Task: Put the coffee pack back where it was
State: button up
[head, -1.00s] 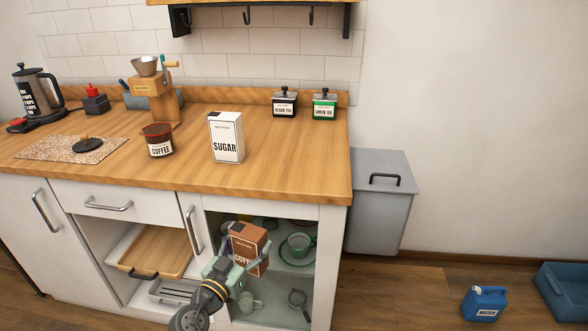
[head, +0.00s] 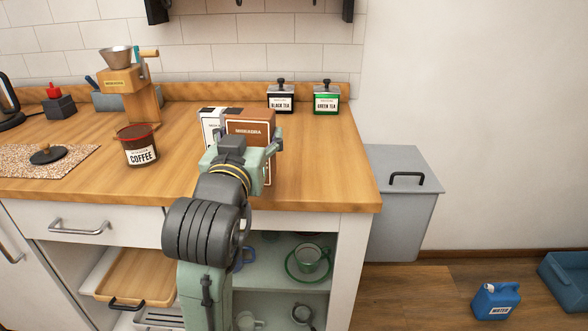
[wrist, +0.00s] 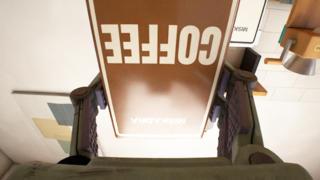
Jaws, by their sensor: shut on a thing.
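The brown coffee pack (head: 250,124) is upright between the fingers of my gripper (head: 243,156), over the front of the wooden counter (head: 320,165). Its lower part is mostly hidden behind my gripper and arm, so I cannot tell whether it touches the counter. In the wrist view the pack (wrist: 160,85) fills the middle, its COFFEE lettering upside down, with a finger at each side. The white sugar box (head: 209,118) stands right behind and left of the pack, mostly hidden.
A coffee jar (head: 138,145) stands left on the counter, with a grinder (head: 130,85) behind it. Black tea (head: 281,98) and green tea (head: 327,98) canisters stand at the back. The counter's right part is clear. A cup (head: 307,257) sits on the shelf below.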

jog(key=shift+s+d+r, duration=0.1)
jog(key=w+d+f+p, duration=0.1)
jog(key=w+d, duration=0.2)
jog(key=w, duration=0.1)
jog(key=w+d+f+p, duration=0.1)
jog(key=w+d+f, duration=0.1)
jog(key=w+d, duration=0.1)
jog(key=w+d+f+p, duration=0.1)
jog(key=w+d, duration=0.2)
jog(key=w, duration=0.2)
jog(key=shift+w+d+f, duration=0.3)
jog(key=shift+w+f, duration=0.05)
jog(key=shift+w, duration=0.05)
jog(key=o, duration=1.3)
jog(key=shift+f, duration=0.1)
jog(key=shift+c, duration=0.2)
